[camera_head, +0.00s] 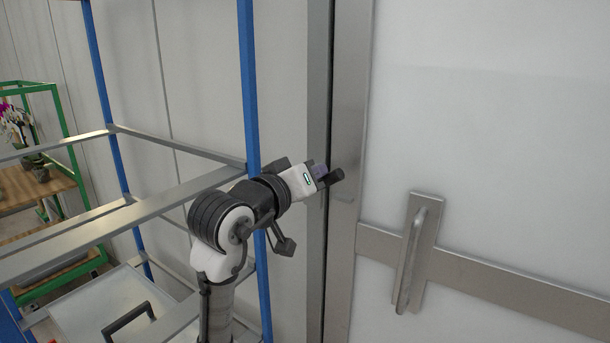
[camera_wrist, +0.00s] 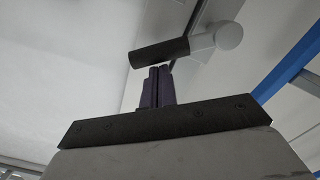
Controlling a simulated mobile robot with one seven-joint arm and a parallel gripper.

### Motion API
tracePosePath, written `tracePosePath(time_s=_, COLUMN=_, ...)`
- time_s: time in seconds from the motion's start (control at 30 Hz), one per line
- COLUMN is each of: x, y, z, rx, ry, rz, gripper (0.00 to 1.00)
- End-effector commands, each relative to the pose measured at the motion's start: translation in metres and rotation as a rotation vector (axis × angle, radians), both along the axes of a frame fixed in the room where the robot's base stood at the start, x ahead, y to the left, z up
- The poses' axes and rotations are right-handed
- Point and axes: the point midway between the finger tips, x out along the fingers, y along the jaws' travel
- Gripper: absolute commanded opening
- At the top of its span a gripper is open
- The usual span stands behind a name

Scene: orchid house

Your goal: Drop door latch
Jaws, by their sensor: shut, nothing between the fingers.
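The door latch shows in the wrist view as a black grip (camera_wrist: 158,53) on a pale arm with a round pivot (camera_wrist: 229,37). In the head view its black grip (camera_head: 331,179) is at the door's left edge, just past my fingertips. My gripper (camera_head: 320,171) is shut with nothing between its fingers. In the wrist view my dark fingers (camera_wrist: 158,72) end right at the grip, which lies across their tips; I cannot tell whether they touch. The white door (camera_head: 480,150) has a metal edge and looks closed. The latch's pivot is hidden in the head view.
A vertical door handle (camera_head: 412,258) sits on a metal plate to the right of my gripper. A blue-post rack (camera_head: 249,90) with grey rails stands close beside my arm on the left. A green-framed bench with an orchid (camera_head: 18,125) is at the far left.

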Motion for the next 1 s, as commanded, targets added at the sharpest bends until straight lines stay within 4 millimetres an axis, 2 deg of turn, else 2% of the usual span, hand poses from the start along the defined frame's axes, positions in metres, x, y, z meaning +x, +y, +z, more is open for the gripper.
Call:
tracePosePath(time_s=0.2, x=-0.008, y=-0.011, z=-0.017, rx=0.165, ry=-0.118, rz=-0.002, gripper=0.0)
tracePosePath(time_s=0.6, x=-0.015, y=-0.021, z=-0.036, rx=0.408, ry=-0.296, rz=0.0, gripper=0.0)
tracePosePath(time_s=1.0, x=-0.017, y=-0.024, z=-0.044, rx=0.407, ry=-0.295, rz=-0.001, gripper=0.0)
